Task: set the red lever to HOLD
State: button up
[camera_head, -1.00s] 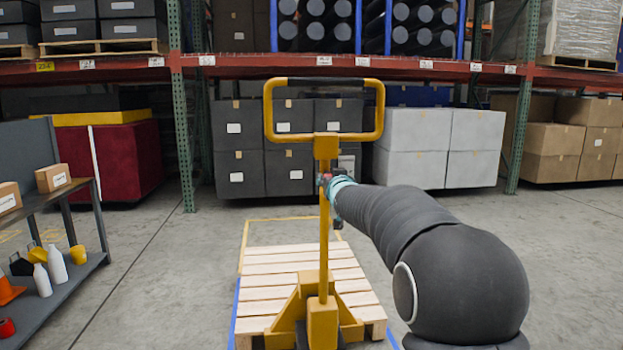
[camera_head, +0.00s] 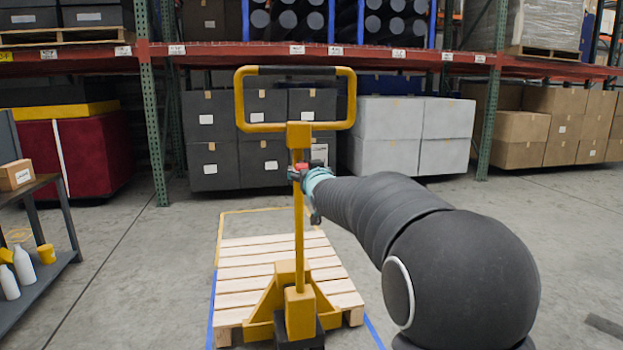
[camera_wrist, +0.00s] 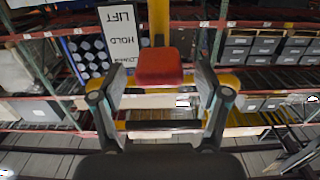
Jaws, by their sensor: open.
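The red lever (camera_wrist: 158,66) shows in the wrist view as a red block in front of the yellow post. A white plate (camera_wrist: 121,32) beside it carries LIFT, HOLD and a third, partly hidden word, all upside down. The block appears level with that third word, LIFT being farthest from it. My gripper (camera_wrist: 160,82) is open, with one finger on each side of the red block; contact cannot be told. In the head view the red lever (camera_head: 298,168) is small on the yellow pallet jack handle (camera_head: 299,222), with my gripper (camera_head: 308,180) right at it.
The pallet jack stands at a wooden pallet (camera_head: 275,262) on the floor. A grey shelf cart (camera_head: 45,285) with bottles and a box is at left. Racks with dark boxes (camera_head: 263,150) and pale boxes (camera_head: 410,135) stand behind. Floor at right is mostly clear.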

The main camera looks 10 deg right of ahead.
jog(key=s, duration=0.7)
jog(key=shift+s, duration=0.35)
jog(key=shift+r, duration=0.1)
jog(key=s+d+f+g, duration=0.1)
jog(key=s+f+g, duration=0.75)
jog(key=f, duration=0.75)
jog(key=s+a+f+g, duration=0.1)
jog(key=s+f, duration=0.1)
jog(key=s, duration=1.4)
jog(key=s+a+f+g, duration=0.2)
jog(key=s+f, duration=0.1)
jog(key=s, duration=1.4)
jog(key=shift+g, duration=0.25)
